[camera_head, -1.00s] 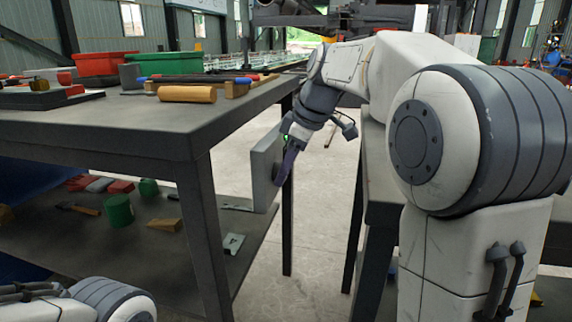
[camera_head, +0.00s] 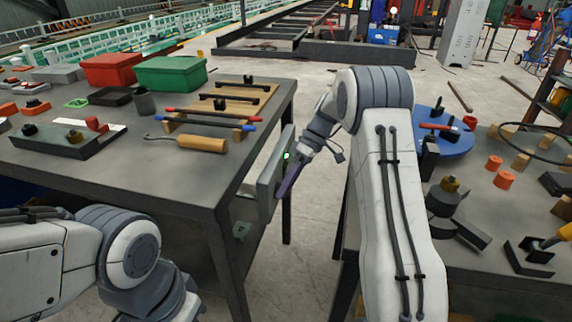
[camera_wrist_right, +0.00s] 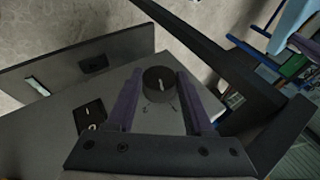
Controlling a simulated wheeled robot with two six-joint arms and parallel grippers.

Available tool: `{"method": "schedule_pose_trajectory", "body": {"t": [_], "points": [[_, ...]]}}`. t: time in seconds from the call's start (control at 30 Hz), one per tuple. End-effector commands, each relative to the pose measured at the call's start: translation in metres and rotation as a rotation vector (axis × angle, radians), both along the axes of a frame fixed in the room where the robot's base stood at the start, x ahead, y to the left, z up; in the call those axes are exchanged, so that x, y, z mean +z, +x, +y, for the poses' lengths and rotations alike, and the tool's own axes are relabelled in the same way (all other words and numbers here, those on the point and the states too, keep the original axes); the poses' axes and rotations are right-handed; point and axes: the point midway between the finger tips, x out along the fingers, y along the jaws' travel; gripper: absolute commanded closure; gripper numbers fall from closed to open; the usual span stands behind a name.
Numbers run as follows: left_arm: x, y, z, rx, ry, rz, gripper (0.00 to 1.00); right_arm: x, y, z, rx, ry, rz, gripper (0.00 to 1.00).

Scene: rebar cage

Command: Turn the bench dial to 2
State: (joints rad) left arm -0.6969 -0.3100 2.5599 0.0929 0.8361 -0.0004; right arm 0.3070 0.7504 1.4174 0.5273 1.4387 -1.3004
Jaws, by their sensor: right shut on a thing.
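A grey panel (camera_head: 266,187) stands upright at the right side of the left bench (camera_head: 187,185). In the right wrist view, the round black dial (camera_wrist_right: 158,84) has a pale pointer line and small marks below it. My right gripper (camera_head: 283,187) is at the panel face, and its purple fingers (camera_wrist_right: 158,98) are shut on the dial, one on each side. The dial is hidden in the head view. My left arm shows at the lower left, with its gripper out of view.
The left bench top holds a red bin (camera_head: 108,70), a green bin (camera_head: 170,73), a wooden-handled hook tool (camera_head: 200,144) and a rack of bars. The right bench (camera_head: 480,220) holds a blue disc (camera_head: 447,140) and several small blocks. Clear floor lies between the benches.

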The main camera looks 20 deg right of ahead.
Motion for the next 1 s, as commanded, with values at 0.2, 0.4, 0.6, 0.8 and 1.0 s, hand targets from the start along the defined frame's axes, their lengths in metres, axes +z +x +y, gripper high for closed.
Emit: {"method": "schedule_pose_trajectory", "body": {"t": [0.2,0.4,0.6,0.8,1.0], "points": [[0.051,0.0,0.0,0.0,0.0,0.0,1.0,0.004,0.002,-0.002,-0.002,0.109,0.161,1.0],[0.062,0.0,0.0,0.0,0.0,0.0,1.0,-0.002,0.004,-0.003,-0.001,0.195,0.286,1.0],[0.064,0.0,0.0,0.0,0.0,0.0,1.0,-0.005,0.004,-0.003,-0.001,0.254,0.374,1.0],[0.064,0.0,0.0,0.0,0.0,0.0,1.0,-0.005,0.005,-0.003,-0.001,0.289,0.424,1.0],[0.064,0.0,0.0,0.0,0.0,0.0,1.0,-0.005,0.005,-0.004,-0.002,0.3,0.441,1.0]]}}
